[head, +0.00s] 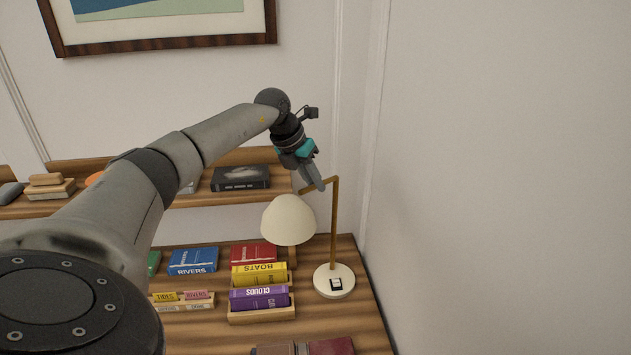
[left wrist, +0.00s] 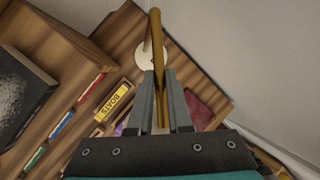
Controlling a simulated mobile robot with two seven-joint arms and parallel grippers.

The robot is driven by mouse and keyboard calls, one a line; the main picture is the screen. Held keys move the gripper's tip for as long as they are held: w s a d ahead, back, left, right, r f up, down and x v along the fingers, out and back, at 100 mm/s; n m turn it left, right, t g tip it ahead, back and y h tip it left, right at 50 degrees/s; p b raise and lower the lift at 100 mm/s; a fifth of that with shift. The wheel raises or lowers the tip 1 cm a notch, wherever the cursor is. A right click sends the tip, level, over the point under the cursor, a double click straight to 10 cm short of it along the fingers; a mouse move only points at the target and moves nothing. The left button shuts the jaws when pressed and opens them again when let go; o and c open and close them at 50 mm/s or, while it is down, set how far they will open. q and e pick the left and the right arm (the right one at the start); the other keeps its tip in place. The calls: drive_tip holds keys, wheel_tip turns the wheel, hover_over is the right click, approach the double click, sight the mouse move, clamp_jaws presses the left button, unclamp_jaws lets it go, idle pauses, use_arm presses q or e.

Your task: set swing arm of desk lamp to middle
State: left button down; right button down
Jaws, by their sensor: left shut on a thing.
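The desk lamp has a cream dome shade (head: 288,220), a thin brass post (head: 334,225) and a round cream base (head: 334,281) with a dark switch on it. Its brass swing arm (head: 325,183) runs from the top of the post toward the left, above the shade. My left gripper (head: 318,185) is shut on the swing arm, coming down from above. In the left wrist view the swing arm (left wrist: 157,50) passes between the fingers (left wrist: 160,105), and the lamp base (left wrist: 150,53) lies below. The shade is not clearly seen there. My right gripper is not in view.
The lamp stands at the right end of a wooden desk (head: 365,310), near the wall. A dark box (head: 240,178) lies on the raised shelf behind.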

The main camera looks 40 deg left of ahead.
use_arm(q)
drive_tip(key=shift+r, duration=0.1)
drive_tip(key=c, duration=0.8)
unclamp_jaws()
drive_tip(key=shift+c, duration=0.2)
drive_tip(key=v, duration=1.5)
drive_tip(key=shift+s, duration=0.1)
